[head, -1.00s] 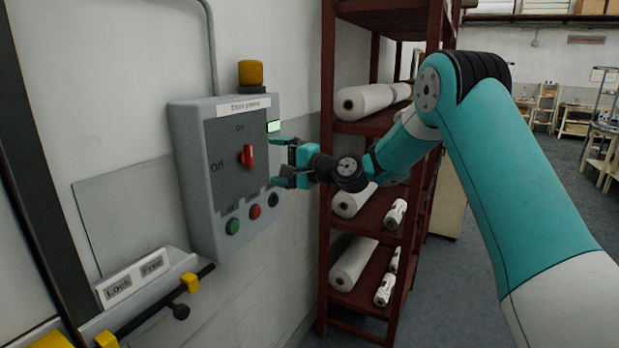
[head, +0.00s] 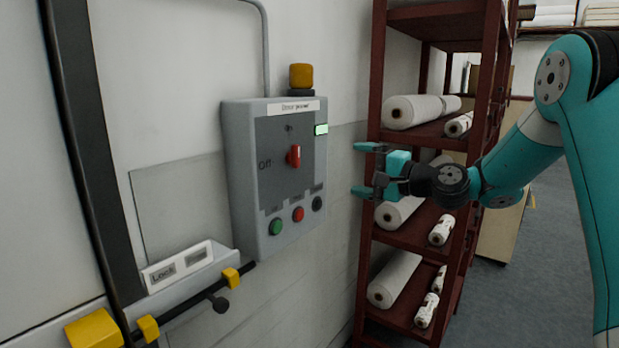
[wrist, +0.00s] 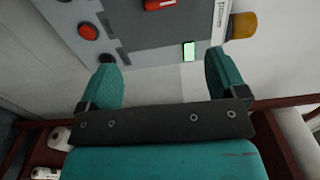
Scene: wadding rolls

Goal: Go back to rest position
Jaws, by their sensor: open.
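My gripper (head: 362,170) is open and empty in the head view. It is held in the air to the right of the grey control box, in front of the red shelf rack. In the wrist view my gripper (wrist: 165,82) shows two teal fingers spread apart with nothing between them. The control box (head: 240,190) is on the wall, apart from the fingers. Its red rotary switch (head: 294,156) stands upright, with "Off" printed to its left. A small green light (head: 321,129) is lit at the box's upper right; it also shows in the wrist view (wrist: 190,51).
The dark red rack (head: 377,90) with white rolls (head: 412,110) stands close behind my gripper. A yellow lamp (head: 301,76) sits on the box. A Lock/Free label plate (head: 180,264) and a black bar with yellow clamps (head: 231,277) are at lower left. Floor (head: 500,285) is open at right.

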